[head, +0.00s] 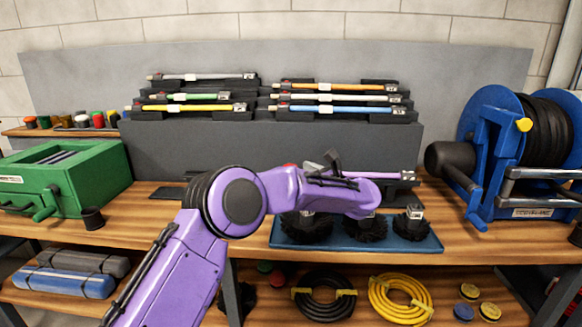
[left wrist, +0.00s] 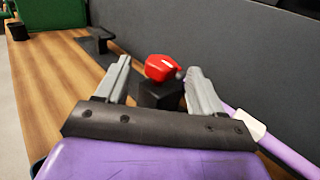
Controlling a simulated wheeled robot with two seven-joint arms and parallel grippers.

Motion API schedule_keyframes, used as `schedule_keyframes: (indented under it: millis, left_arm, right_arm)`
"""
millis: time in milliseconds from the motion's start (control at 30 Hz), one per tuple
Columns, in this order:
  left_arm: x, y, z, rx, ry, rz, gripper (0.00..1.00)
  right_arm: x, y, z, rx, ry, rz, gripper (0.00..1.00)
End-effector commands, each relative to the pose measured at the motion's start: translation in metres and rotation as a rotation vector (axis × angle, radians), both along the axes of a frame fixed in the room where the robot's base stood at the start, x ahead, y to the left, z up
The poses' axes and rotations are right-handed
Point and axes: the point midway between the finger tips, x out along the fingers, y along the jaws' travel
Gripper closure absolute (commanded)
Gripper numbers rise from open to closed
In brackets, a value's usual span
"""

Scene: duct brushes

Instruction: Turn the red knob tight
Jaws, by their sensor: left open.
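The red knob (left wrist: 160,67) sits on a black block (left wrist: 158,95) in the left wrist view. My left gripper (left wrist: 158,72) is open, with one grey finger on each side of the knob and a gap visible at both sides. Whether the fingertips reach past the knob is hard to tell. In the head view my purple left arm reaches across the bench and hides most of the knob; a bit of red (head: 289,166) shows above the arm. A purple rod (left wrist: 278,150) with a white label runs at the right of the wrist view. My right gripper is not in view.
A blue tray (head: 420,246) with black brushes lies in front of the arm. A grey rack (head: 160,160) with several coloured rods stands behind. A green box (head: 95,180) is at left and a blue hose reel (head: 490,130) at right. Bare bench shows at left.

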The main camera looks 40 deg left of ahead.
Motion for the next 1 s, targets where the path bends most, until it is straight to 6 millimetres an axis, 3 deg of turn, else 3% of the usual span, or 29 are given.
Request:
schedule_keyframes:
  millis: [200, 567, 733, 1000]
  left_arm:
    - [0.009, 0.038, 0.0, 0.0, 0.001, 0.0, 0.32]
    - [0.012, 0.048, -0.001, 0.001, 0.002, -0.002, 0.32]
    - [0.012, 0.048, -0.001, 0.001, 0.002, -0.002, 0.82]
    - [0.011, 0.048, -0.003, 0.001, 0.002, -0.019, 0.82]
  right_arm:
    - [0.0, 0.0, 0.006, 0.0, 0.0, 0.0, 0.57]
    - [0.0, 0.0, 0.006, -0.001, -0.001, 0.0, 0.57]
    - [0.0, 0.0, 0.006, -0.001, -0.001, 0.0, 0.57]
    - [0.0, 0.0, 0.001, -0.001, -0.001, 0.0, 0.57]
